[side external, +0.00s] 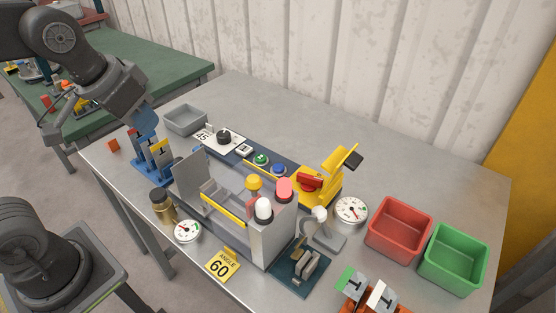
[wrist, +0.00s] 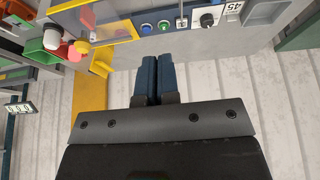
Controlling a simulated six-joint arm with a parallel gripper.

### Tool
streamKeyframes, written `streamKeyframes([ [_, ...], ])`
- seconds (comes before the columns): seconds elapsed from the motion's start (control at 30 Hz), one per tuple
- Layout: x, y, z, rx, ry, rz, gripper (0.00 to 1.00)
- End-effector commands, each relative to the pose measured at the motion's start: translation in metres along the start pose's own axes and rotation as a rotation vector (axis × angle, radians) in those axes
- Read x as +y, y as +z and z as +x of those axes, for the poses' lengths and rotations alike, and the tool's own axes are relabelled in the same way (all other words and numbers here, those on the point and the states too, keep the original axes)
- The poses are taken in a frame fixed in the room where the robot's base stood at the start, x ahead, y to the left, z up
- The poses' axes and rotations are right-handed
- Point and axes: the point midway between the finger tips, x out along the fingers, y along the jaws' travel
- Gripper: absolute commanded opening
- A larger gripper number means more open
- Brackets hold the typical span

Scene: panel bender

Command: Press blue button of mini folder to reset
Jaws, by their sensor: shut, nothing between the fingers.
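The mini folder (side external: 282,237) is a grey machine with a clear guard and a yellow bar, standing mid-table in the side view. Its blue button (side external: 279,170) sits on the dark rear panel beside a green button (side external: 261,159). In the wrist view the blue button (wrist: 146,28) and green button (wrist: 163,26) show beyond my fingertips. My gripper (side external: 149,124) is at the table's left end, above the blue rack and well left of the blue button. Its blue fingers (wrist: 157,58) are together, with nothing between them. Nothing hides the button.
A blue rack (side external: 154,165) stands below my gripper, beside a grey bin (side external: 186,120). A black knob (side external: 223,136) marked 45 lies left of the buttons. A yellow device (side external: 324,179) stands right of them. Red (side external: 398,229) and green (side external: 453,258) bins are at right.

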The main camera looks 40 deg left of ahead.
Motion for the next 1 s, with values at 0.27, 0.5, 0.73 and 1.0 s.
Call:
streamKeyframes([
  [0.27, 0.014, -0.074, 0.021, -0.119, 0.008, 0.000, 0.00],
  [0.5, 0.029, -0.128, 0.060, -0.216, 0.009, -0.001, 0.00],
  [0.73, 0.047, -0.169, 0.113, -0.309, 0.004, -0.001, 0.00],
  [1.0, 0.066, -0.193, 0.172, -0.393, -0.006, 0.000, 0.00],
])
